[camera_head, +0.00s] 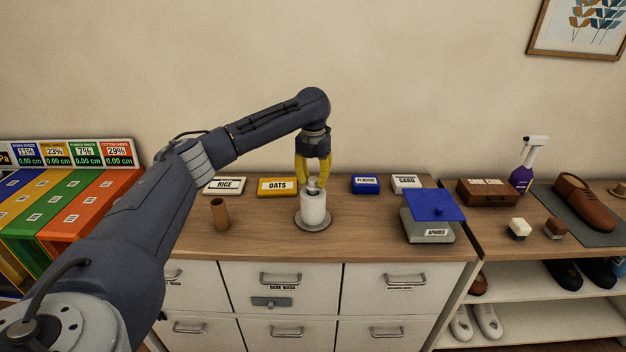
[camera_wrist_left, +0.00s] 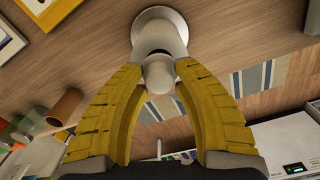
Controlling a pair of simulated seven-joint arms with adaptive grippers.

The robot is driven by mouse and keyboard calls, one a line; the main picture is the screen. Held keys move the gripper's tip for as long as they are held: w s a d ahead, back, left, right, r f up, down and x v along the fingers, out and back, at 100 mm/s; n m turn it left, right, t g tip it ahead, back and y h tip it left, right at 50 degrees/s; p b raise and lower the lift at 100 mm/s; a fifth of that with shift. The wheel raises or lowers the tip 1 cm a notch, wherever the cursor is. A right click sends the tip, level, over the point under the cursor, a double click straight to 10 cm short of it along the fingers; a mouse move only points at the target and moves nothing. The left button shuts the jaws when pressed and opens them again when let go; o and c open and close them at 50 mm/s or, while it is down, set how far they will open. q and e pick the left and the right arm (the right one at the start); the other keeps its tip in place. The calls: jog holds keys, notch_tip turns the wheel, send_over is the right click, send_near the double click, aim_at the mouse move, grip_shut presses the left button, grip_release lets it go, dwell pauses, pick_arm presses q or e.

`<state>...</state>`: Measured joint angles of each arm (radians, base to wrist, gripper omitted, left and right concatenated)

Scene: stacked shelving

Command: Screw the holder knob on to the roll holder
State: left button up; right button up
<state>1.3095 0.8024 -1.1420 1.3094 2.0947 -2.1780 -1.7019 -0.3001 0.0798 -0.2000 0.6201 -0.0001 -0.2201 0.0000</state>
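The roll holder stands upright on the wooden counter, with a round grey base (camera_head: 314,226) and a white roll (camera_head: 314,208) around its middle. The holder knob (camera_head: 312,185) is a small grey rounded piece at the top of the holder. In the left wrist view the knob (camera_wrist_left: 158,74) lies between the fingertips, in line with the roll (camera_wrist_left: 154,38) and base (camera_wrist_left: 172,14). My left gripper (camera_head: 313,180) points down from above, its yellow fingers closed in on both sides of the knob. Whether the knob's threads are engaged is hidden. My right gripper is not in view.
A brown cardboard tube (camera_head: 220,214) stands left of the holder. Rice (camera_head: 224,186), oats (camera_head: 277,187), blue (camera_head: 365,184) and card (camera_head: 406,183) boxes line the back. A blue-topped scale (camera_head: 430,230) stands to the right.

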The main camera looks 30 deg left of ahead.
pick_arm(q)
jog(key=n, duration=0.5)
jog(key=shift+n, duration=0.3)
jog(key=n, duration=1.3)
grip_shut()
